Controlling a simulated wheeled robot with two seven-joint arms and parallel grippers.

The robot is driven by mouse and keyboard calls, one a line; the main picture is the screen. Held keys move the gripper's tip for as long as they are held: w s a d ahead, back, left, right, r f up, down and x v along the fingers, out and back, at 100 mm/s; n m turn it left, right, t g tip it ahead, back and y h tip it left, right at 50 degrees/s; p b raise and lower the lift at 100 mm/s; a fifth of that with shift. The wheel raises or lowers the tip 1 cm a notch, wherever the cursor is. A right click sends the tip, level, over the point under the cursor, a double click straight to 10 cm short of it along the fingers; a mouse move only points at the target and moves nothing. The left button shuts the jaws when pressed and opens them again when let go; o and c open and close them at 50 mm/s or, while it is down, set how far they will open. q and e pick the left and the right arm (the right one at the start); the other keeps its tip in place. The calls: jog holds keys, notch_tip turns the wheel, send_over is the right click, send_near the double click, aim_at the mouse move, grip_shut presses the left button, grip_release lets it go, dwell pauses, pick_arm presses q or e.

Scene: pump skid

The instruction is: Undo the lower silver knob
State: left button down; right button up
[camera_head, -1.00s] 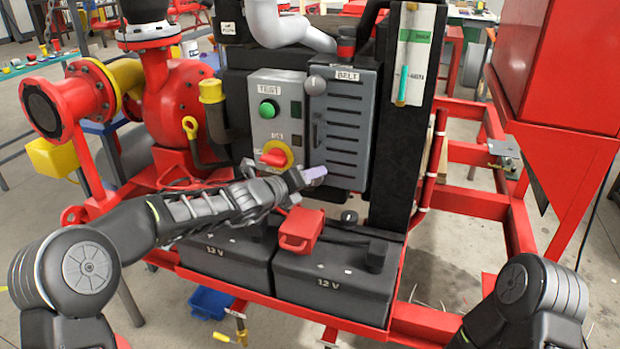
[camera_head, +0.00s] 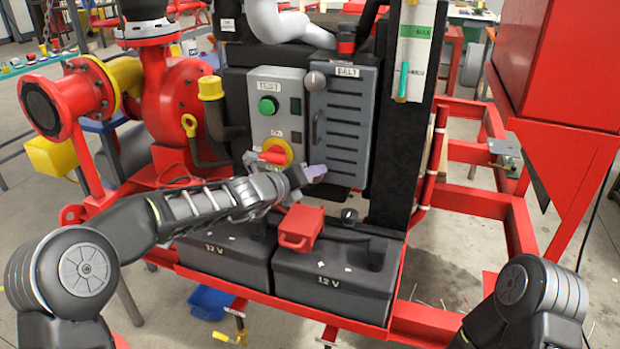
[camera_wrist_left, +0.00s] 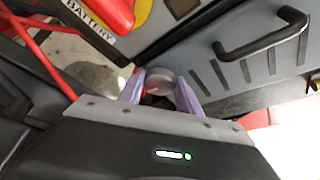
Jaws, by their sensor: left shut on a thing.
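The grey belt cover (camera_head: 341,135) stands upright on the skid, with a dark handle and rows of slots. Its upper silver knob (camera_head: 316,83) is in plain view at the top left corner. The lower silver knob (camera_wrist_left: 160,77) shows in the left wrist view between the two pale purple fingers. In the head view my gripper hides it at the cover's bottom left corner. My left gripper (camera_head: 313,173) is shut on this knob, and it also shows in the left wrist view (camera_wrist_left: 160,90). My right gripper is out of view.
Left of the cover is a grey panel with a green button (camera_head: 268,106) and a red switch (camera_head: 274,153) on a yellow disc. Below the gripper are two black 12 V batteries (camera_head: 325,277) and a red box (camera_head: 301,228). Red frame rails lie to the right.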

pick_arm(q)
jog(key=shift+d+m+y+b, duration=0.2)
jog(key=shift+m+y+b, duration=1.4)
jog(key=shift+m, duration=0.4)
jog(key=c, duration=0.8)
grip_release()
jog(key=shift+c, duration=0.2)
jog(key=shift+s+r, duration=0.1)
jog(key=shift+v, duration=3.8)
jog(key=shift+s+a, duration=0.1)
